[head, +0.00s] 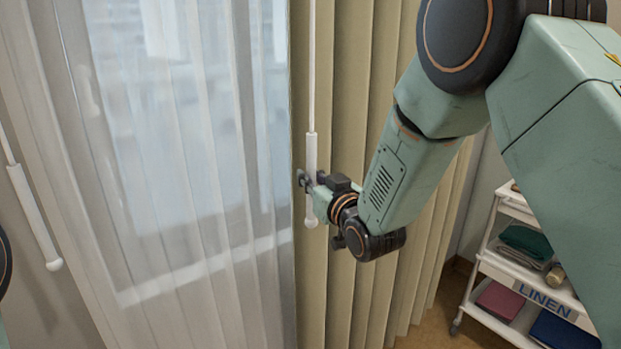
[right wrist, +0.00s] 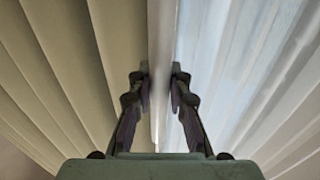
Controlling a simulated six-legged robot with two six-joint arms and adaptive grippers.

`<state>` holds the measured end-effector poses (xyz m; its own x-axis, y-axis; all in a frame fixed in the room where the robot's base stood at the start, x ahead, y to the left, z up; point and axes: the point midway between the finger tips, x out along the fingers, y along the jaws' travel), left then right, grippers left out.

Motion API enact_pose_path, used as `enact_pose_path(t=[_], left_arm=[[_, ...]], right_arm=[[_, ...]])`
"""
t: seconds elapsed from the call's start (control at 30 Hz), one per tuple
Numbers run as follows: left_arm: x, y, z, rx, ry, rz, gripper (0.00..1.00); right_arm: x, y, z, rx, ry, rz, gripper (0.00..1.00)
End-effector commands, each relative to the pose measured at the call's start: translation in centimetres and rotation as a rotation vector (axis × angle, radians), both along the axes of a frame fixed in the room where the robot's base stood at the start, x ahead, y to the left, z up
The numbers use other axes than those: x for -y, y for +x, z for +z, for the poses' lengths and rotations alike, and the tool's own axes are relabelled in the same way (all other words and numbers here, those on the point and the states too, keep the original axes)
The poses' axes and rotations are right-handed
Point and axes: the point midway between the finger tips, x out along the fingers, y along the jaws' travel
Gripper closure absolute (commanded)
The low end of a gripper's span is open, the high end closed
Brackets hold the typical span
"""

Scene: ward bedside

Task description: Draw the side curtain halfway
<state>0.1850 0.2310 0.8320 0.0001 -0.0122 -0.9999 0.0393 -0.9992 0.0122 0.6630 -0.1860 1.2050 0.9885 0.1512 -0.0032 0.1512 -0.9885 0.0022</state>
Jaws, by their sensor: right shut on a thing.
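The side curtain (head: 345,80) is a pleated beige drape hanging at the middle and right of the head view. It also fills the left of the right wrist view (right wrist: 60,60). A white draw wand (head: 311,150) hangs on a thin rod at its left edge. My right gripper (head: 308,180) is shut on the white wand; the wand stands upright between the fingers in the right wrist view (right wrist: 156,95). The wand's rounded lower end shows below the gripper. My left gripper is not in view.
A sheer white curtain (head: 190,200) covers the window left of the drape. A second white wand (head: 35,218) hangs tilted at the far left. A white linen cart (head: 487,253) with folded cloths stands at the lower right, near my right arm.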

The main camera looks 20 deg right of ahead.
Motion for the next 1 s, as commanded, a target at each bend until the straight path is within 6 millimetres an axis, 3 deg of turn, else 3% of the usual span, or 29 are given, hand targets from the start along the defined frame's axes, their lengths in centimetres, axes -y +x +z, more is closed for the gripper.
enact_pose_path(t=[0.6, 0.63, 0.9, 1.0], left_arm=[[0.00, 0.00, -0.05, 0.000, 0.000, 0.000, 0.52], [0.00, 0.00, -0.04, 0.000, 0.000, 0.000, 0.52], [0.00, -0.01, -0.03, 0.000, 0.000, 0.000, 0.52], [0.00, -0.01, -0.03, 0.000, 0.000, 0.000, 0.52]], right_arm=[[0.29, -0.05, -0.36, -0.009, -0.002, -0.002, 1.00], [0.28, -0.05, -0.35, -0.009, -0.002, -0.001, 0.80], [0.09, -0.01, -0.06, -0.002, -0.002, 0.000, 0.59], [0.03, -0.01, 0.00, -0.001, -0.002, 0.000, 0.59]])
